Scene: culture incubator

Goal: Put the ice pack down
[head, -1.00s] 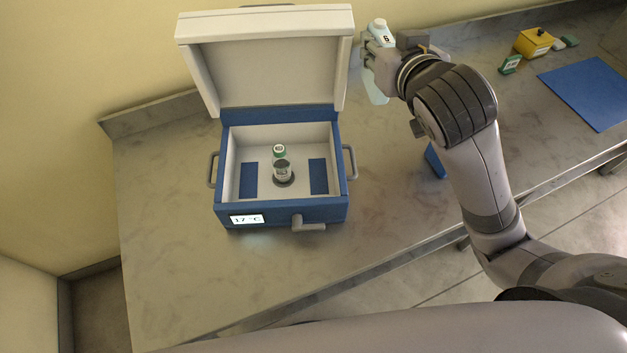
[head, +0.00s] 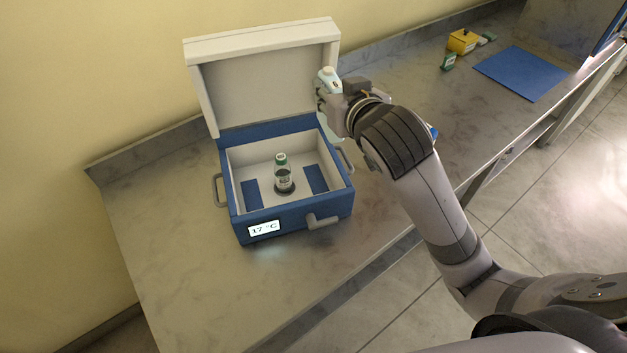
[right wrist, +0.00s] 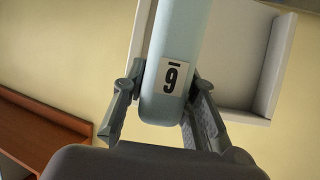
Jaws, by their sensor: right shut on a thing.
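My right gripper (head: 329,97) is shut on a pale blue ice pack (head: 327,76) and holds it raised beside the right edge of the incubator's open lid. The gripper (right wrist: 163,100) and wrist hide much of the pack in the head view. The incubator (head: 291,222) is a blue and white box with its lid (head: 262,88) up and a display reading 17 °C. My left gripper is not in view.
A green-capped vial (head: 283,176) stands in the incubator's middle, with blue pads (head: 316,179) on its floor at both sides. A yellow box (head: 463,42), a small green item (head: 448,62) and a blue mat (head: 521,73) lie farther right. The counter (head: 165,240) left of the incubator is bare.

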